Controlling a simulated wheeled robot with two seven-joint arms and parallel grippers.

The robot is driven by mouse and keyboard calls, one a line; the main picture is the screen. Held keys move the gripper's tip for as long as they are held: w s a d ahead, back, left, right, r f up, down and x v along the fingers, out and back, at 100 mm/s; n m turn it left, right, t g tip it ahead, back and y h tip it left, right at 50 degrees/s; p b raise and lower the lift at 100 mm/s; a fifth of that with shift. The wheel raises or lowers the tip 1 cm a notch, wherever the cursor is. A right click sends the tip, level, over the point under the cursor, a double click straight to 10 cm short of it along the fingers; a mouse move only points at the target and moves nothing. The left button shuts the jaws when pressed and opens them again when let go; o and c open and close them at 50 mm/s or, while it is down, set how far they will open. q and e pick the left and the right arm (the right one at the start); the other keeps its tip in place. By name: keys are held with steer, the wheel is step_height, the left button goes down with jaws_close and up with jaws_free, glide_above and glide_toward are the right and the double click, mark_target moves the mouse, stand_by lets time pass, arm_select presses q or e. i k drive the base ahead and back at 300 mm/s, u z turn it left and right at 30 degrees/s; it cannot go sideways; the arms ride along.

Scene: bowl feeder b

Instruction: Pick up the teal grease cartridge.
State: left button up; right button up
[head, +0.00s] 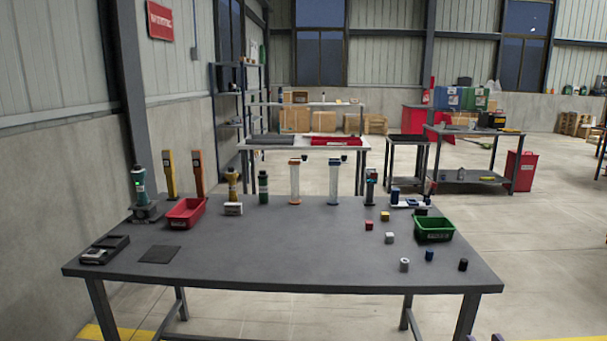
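A dark teal-green cylinder (263,188), which looks like the grease cartridge, stands upright near the back edge of the grey table (300,245), left of the middle. A brighter green device with a white label (139,186) stands in a dark base at the table's back left corner. Only the tips of my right gripper (484,338) show, at the bottom edge right of the table's front leg. The two tips are apart, with nothing visible between them, and far from the cylinder. My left gripper is not in view.
A yellow-topped item with a white block (233,209) stands left of the cylinder; a clear tube (295,184) stands right of it. A red bin (186,212) is at left, a green bin (434,229) at right. The table's front middle is clear.

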mark_target(139, 176)
steer(key=u, duration=1.1)
steer(key=i, duration=1)
steer(key=u, duration=1.15)
steer(key=i, duration=2.1)
steer(key=z, duration=1.25)
steer(key=i, duration=0.95)
steer(key=z, duration=0.8)
